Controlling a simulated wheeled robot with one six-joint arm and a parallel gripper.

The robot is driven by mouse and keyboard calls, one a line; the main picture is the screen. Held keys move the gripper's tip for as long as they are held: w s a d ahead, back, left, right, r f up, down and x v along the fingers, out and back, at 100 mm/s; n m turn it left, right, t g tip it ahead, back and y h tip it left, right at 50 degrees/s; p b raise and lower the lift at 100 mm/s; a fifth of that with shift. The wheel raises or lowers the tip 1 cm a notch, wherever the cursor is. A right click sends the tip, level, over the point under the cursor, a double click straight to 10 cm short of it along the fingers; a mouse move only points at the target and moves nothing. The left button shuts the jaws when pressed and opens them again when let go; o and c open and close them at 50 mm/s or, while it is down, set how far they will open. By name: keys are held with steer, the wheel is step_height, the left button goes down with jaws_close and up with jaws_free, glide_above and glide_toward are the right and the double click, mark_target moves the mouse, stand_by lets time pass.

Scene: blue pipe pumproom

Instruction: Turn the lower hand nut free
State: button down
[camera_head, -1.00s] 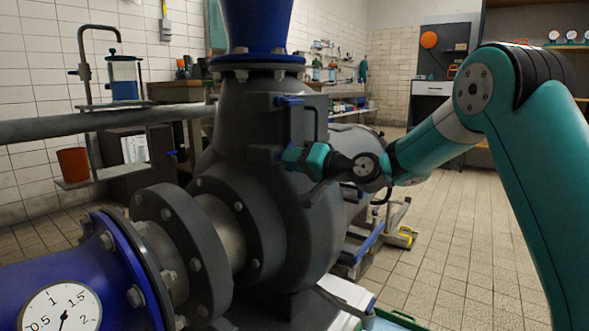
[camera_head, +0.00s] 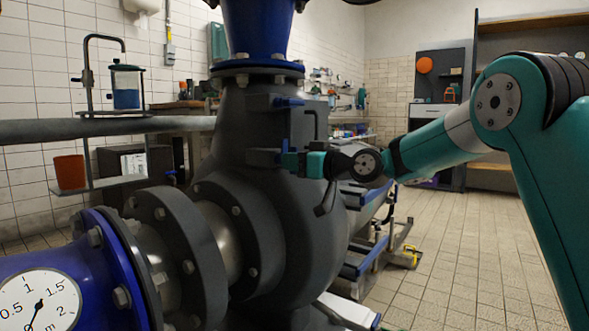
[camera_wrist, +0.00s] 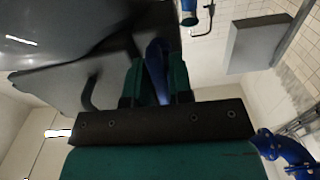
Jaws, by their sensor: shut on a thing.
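The lower hand nut is blue and sits on the side cover of the dark grey pump (camera_head: 290,215). In the head view only a small blue part of the lower hand nut (camera_head: 284,146) shows above my gripper (camera_head: 291,161). In the wrist view the blue hand nut (camera_wrist: 157,66) lies between the two green fingers of my gripper (camera_wrist: 157,80), which is shut on it. The upper hand nut (camera_head: 288,102) is blue too, on a lug above. A dark bent handle (camera_head: 315,122) stands beside the lugs.
A blue pipe with a gauge (camera_head: 40,303) and a large flange (camera_head: 180,255) fill the lower left. A shelf stand with an orange pot (camera_head: 69,172) is behind. A blue-edged trolley (camera_head: 372,255) stands right of the pump.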

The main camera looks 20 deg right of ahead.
steer(key=shift+n, duration=0.3)
steer(key=c, duration=1.2)
jaws_free()
steer(key=shift+o, duration=0.2)
steer(key=p+v, duration=0.4)
steer(key=v, duration=1.3)
steer(key=shift+s, duration=0.25)
